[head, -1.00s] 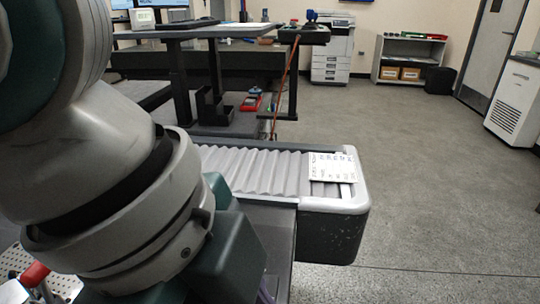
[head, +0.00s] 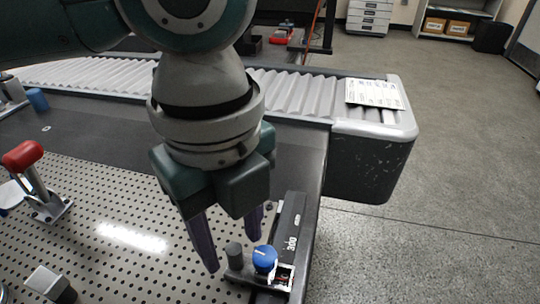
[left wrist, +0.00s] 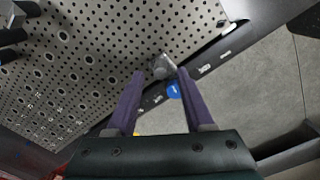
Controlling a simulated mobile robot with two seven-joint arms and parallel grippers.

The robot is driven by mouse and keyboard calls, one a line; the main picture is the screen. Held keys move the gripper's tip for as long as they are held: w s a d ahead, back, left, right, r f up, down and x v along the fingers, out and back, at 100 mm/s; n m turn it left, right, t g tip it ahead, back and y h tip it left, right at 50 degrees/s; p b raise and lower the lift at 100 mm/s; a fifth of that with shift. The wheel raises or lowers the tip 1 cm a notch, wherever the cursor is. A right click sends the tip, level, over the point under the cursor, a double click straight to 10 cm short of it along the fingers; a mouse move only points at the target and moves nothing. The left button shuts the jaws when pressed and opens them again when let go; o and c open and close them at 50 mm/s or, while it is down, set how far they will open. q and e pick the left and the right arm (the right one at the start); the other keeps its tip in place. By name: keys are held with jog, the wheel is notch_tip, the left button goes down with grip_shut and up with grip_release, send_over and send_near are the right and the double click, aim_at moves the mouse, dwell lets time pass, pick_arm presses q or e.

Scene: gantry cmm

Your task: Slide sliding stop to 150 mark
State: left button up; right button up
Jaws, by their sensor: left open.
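The sliding stop has a blue round knob (head: 264,258) and a grey cylindrical post (head: 234,253). It sits on a dark rail (head: 289,218) with a white 300 mark, along the right edge of the perforated plate; no 150 mark is readable. My left gripper (head: 233,254) is open, its purple fingers pointing down at the stop. In the left wrist view the grey post (left wrist: 163,66) shows between and just beyond the fingertips, with the blue knob (left wrist: 173,91) beside the right finger. I cannot tell whether the fingers touch the stop. My right gripper is not in view.
A red-handled toggle clamp (head: 30,165) stands on the perforated plate (head: 120,215) at the left, with a metal block (head: 48,284) in front. A ribbed grey bellows cover (head: 290,90) with a paper sheet (head: 375,93) runs behind. Open floor lies at the right.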

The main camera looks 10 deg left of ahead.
pick_arm(q)
jog(key=shift+f, duration=0.55)
jog(key=shift+c, duration=0.2)
grip_shut()
dwell(0.9)
